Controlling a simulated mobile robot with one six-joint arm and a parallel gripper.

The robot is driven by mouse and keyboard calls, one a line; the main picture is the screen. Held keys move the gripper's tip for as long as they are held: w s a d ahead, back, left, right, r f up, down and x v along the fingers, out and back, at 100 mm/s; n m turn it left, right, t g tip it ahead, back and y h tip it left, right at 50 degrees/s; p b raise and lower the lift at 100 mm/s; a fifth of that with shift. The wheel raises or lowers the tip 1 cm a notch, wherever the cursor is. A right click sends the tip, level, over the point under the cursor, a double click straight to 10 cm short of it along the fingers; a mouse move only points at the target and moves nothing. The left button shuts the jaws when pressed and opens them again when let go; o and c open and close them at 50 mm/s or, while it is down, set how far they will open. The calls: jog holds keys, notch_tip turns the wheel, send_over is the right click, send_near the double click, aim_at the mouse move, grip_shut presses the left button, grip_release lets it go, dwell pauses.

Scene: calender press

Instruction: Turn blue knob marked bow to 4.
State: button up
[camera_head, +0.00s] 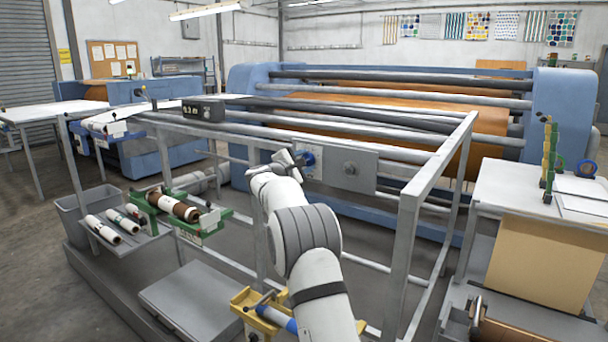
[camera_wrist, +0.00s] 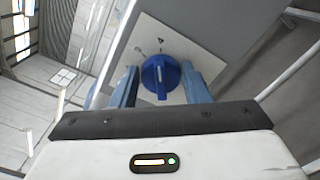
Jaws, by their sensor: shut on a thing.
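The blue knob (camera_wrist: 158,72) sits on a pale square dial plate (camera_wrist: 168,45) with small dark marks, too small to read. The knob carries a white pointer line, which points toward the bottom of the wrist view. My gripper (camera_wrist: 160,82) is shut on the knob, with one blue finger on each side of it.
Metal frame rails (camera_head: 408,230) stand close to the right of my arm. A green rack with a brown roll (camera_head: 178,207) is at left. Rollers of the press (camera_head: 390,95) lie behind.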

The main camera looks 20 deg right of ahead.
jog(key=shift+f+m+b, duration=0.1)
jog(key=shift+m+b, duration=0.5)
jog(key=o, duration=1)
jog(key=shift+c, duration=0.2)
jog(key=b+v, duration=0.1)
jog(key=v, duration=0.7)
jog(key=shift+d, duration=0.1)
